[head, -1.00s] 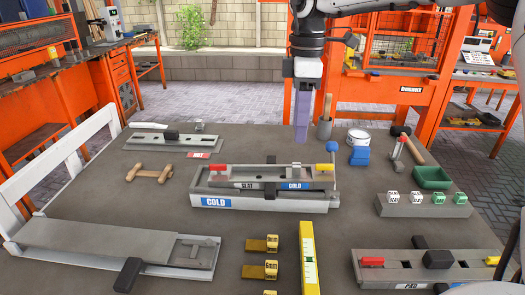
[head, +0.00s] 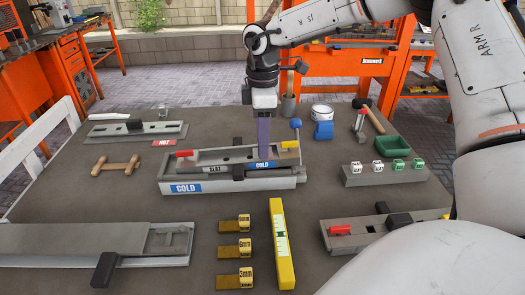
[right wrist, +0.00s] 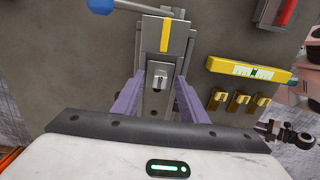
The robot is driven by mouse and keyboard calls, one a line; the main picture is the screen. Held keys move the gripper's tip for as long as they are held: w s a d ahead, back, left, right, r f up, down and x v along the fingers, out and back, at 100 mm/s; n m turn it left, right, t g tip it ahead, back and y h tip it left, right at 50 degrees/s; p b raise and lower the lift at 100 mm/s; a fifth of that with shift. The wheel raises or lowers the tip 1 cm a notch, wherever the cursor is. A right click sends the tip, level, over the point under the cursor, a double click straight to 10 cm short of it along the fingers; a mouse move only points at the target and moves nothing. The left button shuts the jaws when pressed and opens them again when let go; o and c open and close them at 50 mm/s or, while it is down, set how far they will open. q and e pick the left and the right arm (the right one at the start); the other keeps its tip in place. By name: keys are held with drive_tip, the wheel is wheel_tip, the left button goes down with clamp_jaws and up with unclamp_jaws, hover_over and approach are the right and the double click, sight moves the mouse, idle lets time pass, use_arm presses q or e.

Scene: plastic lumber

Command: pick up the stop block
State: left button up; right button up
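My right gripper (head: 263,155) points straight down over the right half of the grey fixture (head: 278,183) labelled SLAT and COLD. In the right wrist view its two purple fingers (right wrist: 159,95) are apart. A small light-grey block (right wrist: 157,76) sits on the fixture between them, with no clear contact on either finger. I take it to be the stop block, though no label on it is readable. In the head view the fingers hide it. A yellow stripe (right wrist: 166,36) crosses the fixture beyond it. My left gripper is not in view.
A blue-knobbed lever (head: 296,124) stands at the fixture's right end. A yellow level (head: 281,240) and several yellow gauges (head: 236,224) lie in front. A second fixture (head: 350,236) is at the right, partly behind my arm.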

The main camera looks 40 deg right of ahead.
drive_tip(key=c, duration=0.9)
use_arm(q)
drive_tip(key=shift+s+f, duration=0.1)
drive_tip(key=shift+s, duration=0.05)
use_arm(e)
clamp_jaws()
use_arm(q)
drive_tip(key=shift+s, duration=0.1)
